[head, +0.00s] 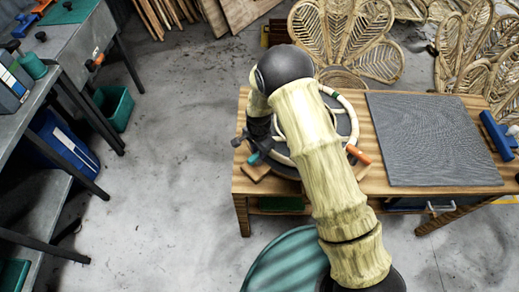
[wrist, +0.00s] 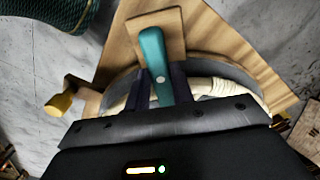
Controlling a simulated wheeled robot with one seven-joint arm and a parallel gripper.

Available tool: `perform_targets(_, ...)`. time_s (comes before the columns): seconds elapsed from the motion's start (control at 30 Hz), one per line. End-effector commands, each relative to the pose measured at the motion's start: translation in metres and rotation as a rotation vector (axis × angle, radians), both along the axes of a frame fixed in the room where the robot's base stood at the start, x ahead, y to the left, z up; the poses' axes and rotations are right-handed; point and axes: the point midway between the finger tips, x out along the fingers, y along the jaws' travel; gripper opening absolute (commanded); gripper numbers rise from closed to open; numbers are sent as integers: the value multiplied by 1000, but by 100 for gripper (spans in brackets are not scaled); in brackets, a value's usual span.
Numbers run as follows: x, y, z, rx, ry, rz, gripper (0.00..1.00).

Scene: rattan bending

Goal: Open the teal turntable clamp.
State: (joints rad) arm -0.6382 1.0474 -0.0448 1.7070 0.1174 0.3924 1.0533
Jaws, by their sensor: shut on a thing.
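The teal clamp lever (wrist: 151,52) stands over a wooden block (wrist: 172,20) at the turntable's edge in the wrist view. My gripper (wrist: 162,82) is shut on the lever, with one dark finger on each side of its lower part. In the head view the teal lever (head: 253,159) shows at the left of the turntable, below my gripper (head: 259,145). The dark turntable (head: 346,143) carries a pale rattan ring (head: 349,108). My arm hides the middle of the turntable.
The turntable is on a wooden workbench (head: 380,178). An orange-handled clamp (head: 358,154) is at its right, beside a grey mat (head: 430,140). A yellow knob (wrist: 60,104) shows at left in the wrist view. A teal round-topped thing (head: 287,262) stands before the bench.

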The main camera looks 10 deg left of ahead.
Motion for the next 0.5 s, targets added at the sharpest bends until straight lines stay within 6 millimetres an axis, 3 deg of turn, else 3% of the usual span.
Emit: perform_targets(0.5, 8, 4, -1, -5, -15, 116, 1)
